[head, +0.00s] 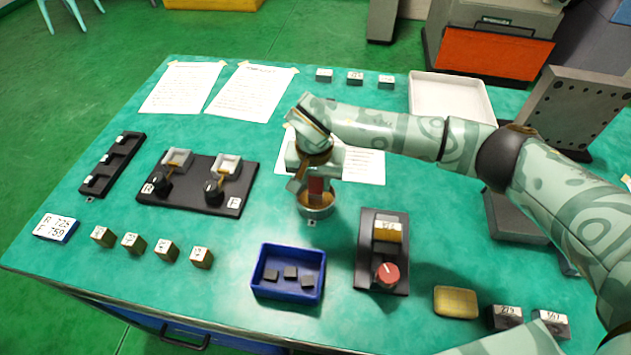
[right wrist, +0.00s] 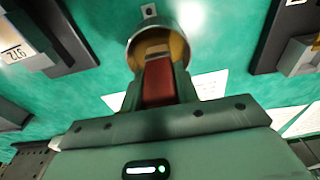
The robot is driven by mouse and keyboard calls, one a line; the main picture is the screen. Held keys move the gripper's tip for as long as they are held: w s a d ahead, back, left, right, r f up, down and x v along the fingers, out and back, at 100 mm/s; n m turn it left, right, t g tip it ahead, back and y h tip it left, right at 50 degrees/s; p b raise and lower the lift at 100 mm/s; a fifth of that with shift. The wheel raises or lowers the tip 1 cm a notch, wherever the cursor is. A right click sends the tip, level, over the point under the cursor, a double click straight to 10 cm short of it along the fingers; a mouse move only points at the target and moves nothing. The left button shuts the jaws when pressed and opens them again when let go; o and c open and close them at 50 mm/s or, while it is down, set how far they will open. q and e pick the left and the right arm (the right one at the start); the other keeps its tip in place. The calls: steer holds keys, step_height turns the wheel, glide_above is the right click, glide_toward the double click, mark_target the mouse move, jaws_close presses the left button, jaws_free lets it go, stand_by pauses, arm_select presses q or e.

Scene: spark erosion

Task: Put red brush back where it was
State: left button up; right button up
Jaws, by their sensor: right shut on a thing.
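The red brush (head: 317,186) is held upright in my right gripper (head: 316,180), which is shut on it and points down. The brush also shows in the right wrist view (right wrist: 158,84), between the fingers. A round metal cup (head: 315,212) with a small tab stands on the green table directly below. In the right wrist view the cup (right wrist: 136,50) surrounds the brush's far end, which lies within its opening. I cannot tell whether the brush touches the bottom of the cup. My left gripper is not in view.
A black board with a red knob (head: 387,274) stands right of the cup. A blue tray (head: 257,285) with dark pieces is in front. A black board with two knobs (head: 240,200) lies left. A white tray (head: 455,77) is at the back. Papers (head: 183,88) lie back left.

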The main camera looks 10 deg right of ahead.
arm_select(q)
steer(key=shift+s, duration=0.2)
arm_select(e)
steer(key=shift+f, duration=0.1)
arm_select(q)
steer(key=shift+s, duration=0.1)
arm_select(e)
steer(key=o, duration=1)
steer(key=shift+c, duration=0.2)
arm_select(q)
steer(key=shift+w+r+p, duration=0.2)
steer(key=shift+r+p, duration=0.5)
steer(key=shift+p, duration=0.05)
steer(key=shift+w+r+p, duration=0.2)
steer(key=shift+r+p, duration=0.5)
arm_select(e)
step_height(320, 180, up, 12)
steer(key=s, duration=0.1)
steer(key=shift+s+a, duration=0.2)
steer(key=shift+a, duration=0.05)
